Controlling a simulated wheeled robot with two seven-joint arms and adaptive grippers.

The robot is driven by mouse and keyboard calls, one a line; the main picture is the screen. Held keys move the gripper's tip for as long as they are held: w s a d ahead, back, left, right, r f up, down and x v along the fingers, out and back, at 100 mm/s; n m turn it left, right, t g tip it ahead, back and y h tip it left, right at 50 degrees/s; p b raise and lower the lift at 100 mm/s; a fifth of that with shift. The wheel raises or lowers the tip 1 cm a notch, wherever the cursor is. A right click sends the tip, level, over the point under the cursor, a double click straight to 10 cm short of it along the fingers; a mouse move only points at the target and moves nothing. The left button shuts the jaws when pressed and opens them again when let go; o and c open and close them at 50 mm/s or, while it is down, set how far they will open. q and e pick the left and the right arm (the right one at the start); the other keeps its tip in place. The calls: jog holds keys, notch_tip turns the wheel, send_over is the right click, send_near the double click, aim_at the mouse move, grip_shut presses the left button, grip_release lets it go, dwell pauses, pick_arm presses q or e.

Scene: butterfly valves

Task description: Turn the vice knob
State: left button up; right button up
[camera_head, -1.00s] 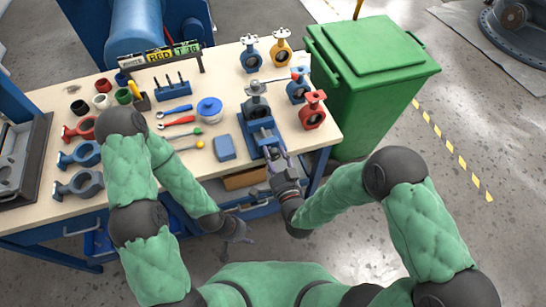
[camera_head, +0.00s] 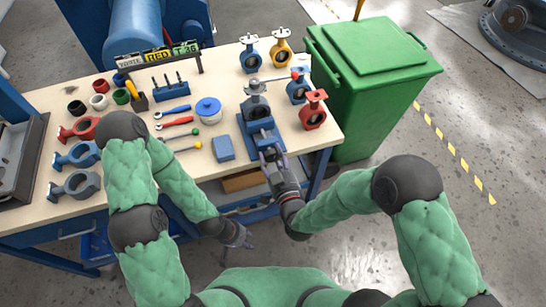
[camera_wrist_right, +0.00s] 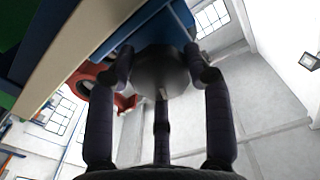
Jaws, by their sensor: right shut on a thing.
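The blue vice (camera_head: 262,130) is fixed near the front edge of the workbench, with a grey valve body (camera_head: 257,106) in its jaws. A lever lies across the top of the valve. My right gripper (camera_head: 270,154) is at the front end of the vice. In the right wrist view its dark fingers (camera_wrist_right: 160,80) are closed around the round dark grey vice knob (camera_wrist_right: 160,70). In the head view the knob is hidden by the gripper. My left gripper (camera_head: 238,238) hangs empty in front of the bench, its fingers spread apart.
The workbench (camera_head: 215,173) also holds red and blue valves (camera_head: 312,112) right of the vice, a blue box (camera_head: 224,148), screwdrivers and wrenches to its left. A green bin (camera_head: 375,90) stands close to the bench's right side. Floor on the right is clear.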

jog(key=shift+w+r+n, duration=0.25)
jog(key=shift+r+n, duration=0.25)
jog(key=shift+r, duration=0.05)
dwell(0.4)
jog(key=o, duration=1.1)
jog(key=shift+s+f, duration=0.15)
jog(key=shift+f, duration=0.1)
jog(key=shift+s, duration=0.25)
jog(key=v, duration=1.1)
jog(key=shift+s+d, duration=0.1)
jog(key=shift+s, duration=0.1)
